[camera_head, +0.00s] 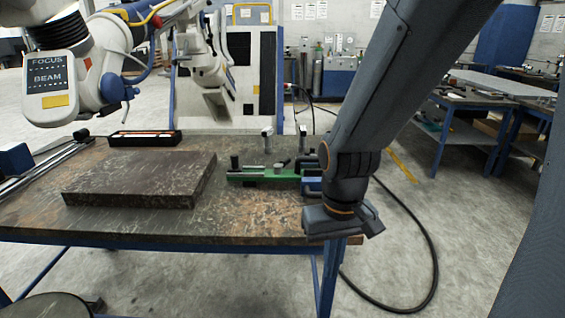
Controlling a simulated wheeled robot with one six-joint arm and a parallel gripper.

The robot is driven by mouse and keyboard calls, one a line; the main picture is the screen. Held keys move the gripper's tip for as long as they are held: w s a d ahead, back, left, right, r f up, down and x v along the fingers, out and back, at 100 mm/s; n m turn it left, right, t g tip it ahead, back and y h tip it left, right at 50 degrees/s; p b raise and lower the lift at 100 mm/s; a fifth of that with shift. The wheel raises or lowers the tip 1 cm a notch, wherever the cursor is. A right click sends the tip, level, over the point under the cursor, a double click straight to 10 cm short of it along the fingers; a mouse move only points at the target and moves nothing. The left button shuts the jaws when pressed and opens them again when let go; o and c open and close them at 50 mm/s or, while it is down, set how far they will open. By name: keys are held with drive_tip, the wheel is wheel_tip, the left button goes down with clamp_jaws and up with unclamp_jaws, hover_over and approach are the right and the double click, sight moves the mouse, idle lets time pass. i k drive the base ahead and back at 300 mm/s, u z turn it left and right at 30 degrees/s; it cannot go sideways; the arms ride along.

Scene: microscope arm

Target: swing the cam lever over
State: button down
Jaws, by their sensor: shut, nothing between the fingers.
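A green fixture (255,174) lies on the table near its right end. Small dark parts and a short dark lever-like piece (283,162) sit on top of it. I cannot tell for certain which part is the cam lever. My dark grey arm comes down from the upper right, and its wrist covers the fixture's right end. My gripper (306,164) seems to be the small dark shape beside the wrist, shut and empty, at the fixture's right end. Whether it touches the lever is hidden or too small to tell.
Two upright posts with pale heads (267,141) stand behind the fixture. A thick dark slab (140,182) lies to its left, with a black tray (145,138) behind. A white arm with a "FOCUS BEAM" head (52,87) hangs at upper left. The table's front strip (200,228) is clear.

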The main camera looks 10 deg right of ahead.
sight(278, 167)
drive_tip(key=u, duration=0.05)
drive_tip(key=k, duration=0.65)
drive_tip(key=u, duration=0.45)
drive_tip(key=i, duration=1.45)
drive_tip(key=z, duration=0.9)
